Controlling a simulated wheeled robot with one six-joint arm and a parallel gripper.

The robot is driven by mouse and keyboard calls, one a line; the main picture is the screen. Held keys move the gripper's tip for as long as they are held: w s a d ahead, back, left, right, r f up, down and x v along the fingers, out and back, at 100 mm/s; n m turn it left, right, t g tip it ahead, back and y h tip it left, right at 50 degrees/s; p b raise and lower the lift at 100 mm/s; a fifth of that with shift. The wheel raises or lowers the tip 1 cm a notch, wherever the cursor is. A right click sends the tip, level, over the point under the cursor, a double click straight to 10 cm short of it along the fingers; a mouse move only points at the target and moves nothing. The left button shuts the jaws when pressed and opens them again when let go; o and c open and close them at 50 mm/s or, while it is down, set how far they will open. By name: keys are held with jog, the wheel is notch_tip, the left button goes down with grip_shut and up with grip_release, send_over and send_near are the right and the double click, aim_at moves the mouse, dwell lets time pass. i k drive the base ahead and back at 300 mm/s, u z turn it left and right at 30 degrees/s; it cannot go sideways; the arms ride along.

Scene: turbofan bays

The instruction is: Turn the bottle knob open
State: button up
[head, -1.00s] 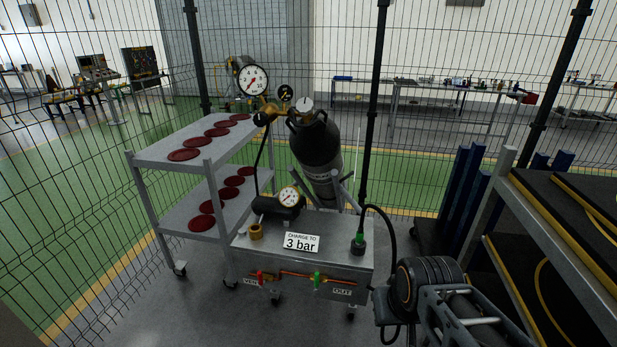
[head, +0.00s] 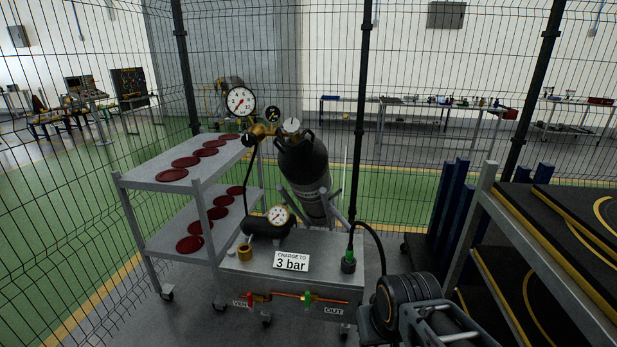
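The dark gas bottle (head: 303,175) leans tilted in a rack behind the charging cart. A pale round knob (head: 291,125) with a dark mark on its face sits at the bottle's top end, beside a brass fitting (head: 270,130). A large white gauge (head: 240,101) and a small black gauge (head: 272,115) are joined to this fitting. A second dark knob (head: 248,138) sits left of it. Part of my arm shows at the lower right, well below and right of the bottle. My gripper's fingertips are not seen.
The cart (head: 340,272) carries a "CHARGE TO 3 bar" sign (head: 291,262), a gauge (head: 278,215), a brass fitting (head: 245,252) and red and green valve handles. A shelf trolley (head: 150,176) with red discs stands left. Mesh fencing is behind. A shelf rack (head: 560,240) stands right.

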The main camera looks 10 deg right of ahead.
aim_at(292, 126)
jog(key=u, duration=0.65)
jog(key=i, duration=0.85)
jog(key=u, duration=0.15)
